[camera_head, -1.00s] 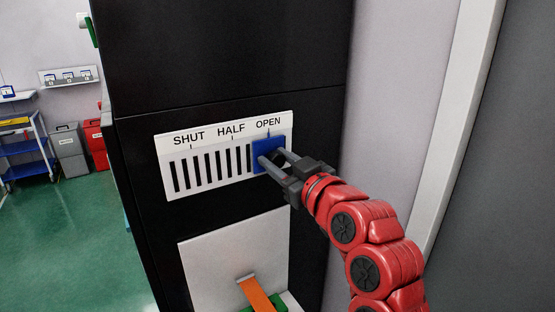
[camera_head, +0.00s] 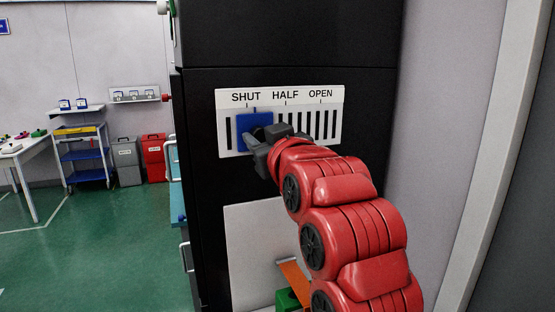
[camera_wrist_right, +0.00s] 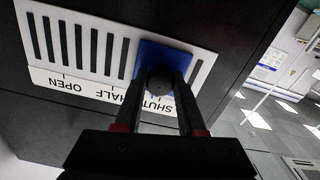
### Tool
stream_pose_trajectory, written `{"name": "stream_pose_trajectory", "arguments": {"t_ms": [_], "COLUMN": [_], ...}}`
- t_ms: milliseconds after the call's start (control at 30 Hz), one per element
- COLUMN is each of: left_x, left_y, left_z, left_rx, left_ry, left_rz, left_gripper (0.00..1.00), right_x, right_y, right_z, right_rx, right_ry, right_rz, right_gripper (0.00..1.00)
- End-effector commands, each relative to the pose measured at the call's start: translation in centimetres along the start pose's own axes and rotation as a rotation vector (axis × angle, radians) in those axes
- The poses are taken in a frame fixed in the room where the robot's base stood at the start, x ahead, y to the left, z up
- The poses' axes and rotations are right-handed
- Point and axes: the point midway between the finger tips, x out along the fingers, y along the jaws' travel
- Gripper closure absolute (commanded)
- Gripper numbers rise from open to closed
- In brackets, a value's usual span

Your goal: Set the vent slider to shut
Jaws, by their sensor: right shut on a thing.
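The white vent panel (camera_head: 335,97) is on the front of a black cabinet and carries the words SHUT, HALF and OPEN above dark slots. The blue slider (camera_head: 246,122) is below SHUT, with its top pointer slightly right of the word's middle. I cannot tell if it lines up exactly with the SHUT mark. My right gripper (camera_head: 260,145) is at the slider. In the right wrist view, my gripper (camera_wrist_right: 163,88) is shut on the slider's dark round knob (camera_wrist_right: 160,103), with the blue plate (camera_wrist_right: 158,55) behind it. My left gripper is not in view.
The black cabinet (camera_head: 290,80) fills the middle. Below the panel is a pale plate (camera_head: 255,235) with an orange strip and a green part, partly hidden by my right arm. Bins, a blue cart (camera_head: 85,155) and a table stand at the left over open green floor.

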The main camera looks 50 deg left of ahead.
Motion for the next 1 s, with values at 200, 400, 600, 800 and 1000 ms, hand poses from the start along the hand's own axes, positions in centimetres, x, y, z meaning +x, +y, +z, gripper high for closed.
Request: {"name": "stream_pose_trajectory", "arguments": {"t_ms": [200,400,600,800,1000], "left_x": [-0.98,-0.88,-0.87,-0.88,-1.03], "left_y": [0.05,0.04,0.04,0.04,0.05], "left_z": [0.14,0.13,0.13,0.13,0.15], "left_rx": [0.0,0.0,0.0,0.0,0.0], "left_ry": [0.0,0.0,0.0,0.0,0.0], "left_rz": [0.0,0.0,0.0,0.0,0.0], "left_gripper": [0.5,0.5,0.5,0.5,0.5], "right_x": [0.03,0.03,0.02,0.02,-0.16], "right_y": [-1.31,-1.46,-1.49,-1.35,-1.3], "right_z": [-0.17,-0.33,-0.36,-0.27,-0.2], "right_rx": [0.0,0.001,0.0,0.0,0.0], "right_ry": [-0.003,-0.001,-0.001,-0.002,-0.002], "right_rz": [-0.005,-0.008,-0.008,-0.005,-0.004], "right_gripper": [1.0,1.0,0.41,0.31,0.31]}}
